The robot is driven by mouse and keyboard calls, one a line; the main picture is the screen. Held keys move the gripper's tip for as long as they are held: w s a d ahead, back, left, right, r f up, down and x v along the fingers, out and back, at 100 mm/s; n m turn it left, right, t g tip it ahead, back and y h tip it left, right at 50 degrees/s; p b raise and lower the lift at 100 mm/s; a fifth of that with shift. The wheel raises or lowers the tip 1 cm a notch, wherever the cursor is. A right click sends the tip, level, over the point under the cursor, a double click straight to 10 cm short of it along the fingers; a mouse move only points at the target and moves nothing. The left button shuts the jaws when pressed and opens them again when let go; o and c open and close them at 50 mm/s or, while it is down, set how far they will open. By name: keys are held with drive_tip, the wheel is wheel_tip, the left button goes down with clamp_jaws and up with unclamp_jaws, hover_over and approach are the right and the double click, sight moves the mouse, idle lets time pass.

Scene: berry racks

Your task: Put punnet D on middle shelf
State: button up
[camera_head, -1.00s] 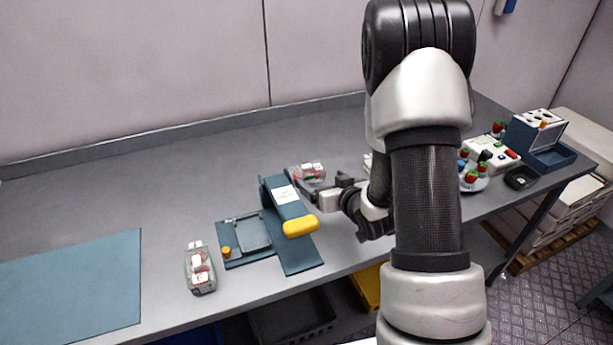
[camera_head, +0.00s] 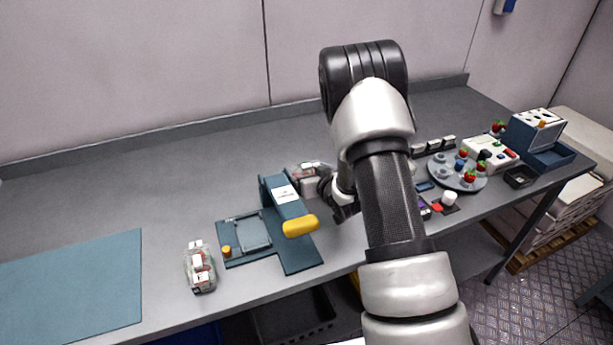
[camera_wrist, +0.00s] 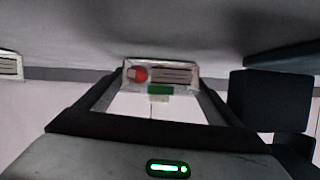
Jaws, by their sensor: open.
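A clear punnet with red and white contents (camera_head: 309,167) stands behind the teal stand, partly hidden by my gripper. A second clear punnet (camera_head: 200,268) stands at the front left of the bench. I cannot read which one is punnet D. My gripper (camera_head: 318,186) is low at the first punnet, its fingertips partly hidden. In the wrist view, my gripper (camera_wrist: 155,100) is open, with a label bearing a red berry picture (camera_wrist: 160,74) showing between and beyond the fingers. I cannot tell whether they touch it. No middle shelf is clearly in view.
The teal stand with a yellow handle (camera_head: 300,226) is just left of my gripper. A teal mat (camera_head: 70,285) lies at the far left. A round tray with berries (camera_head: 457,172) and a blue-grey device (camera_head: 540,140) stand at the right. The back left bench is clear.

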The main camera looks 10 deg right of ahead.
drive_tip(key=shift+c, duration=0.2)
drive_tip(key=shift+r, duration=0.1)
drive_tip(key=c, duration=0.9)
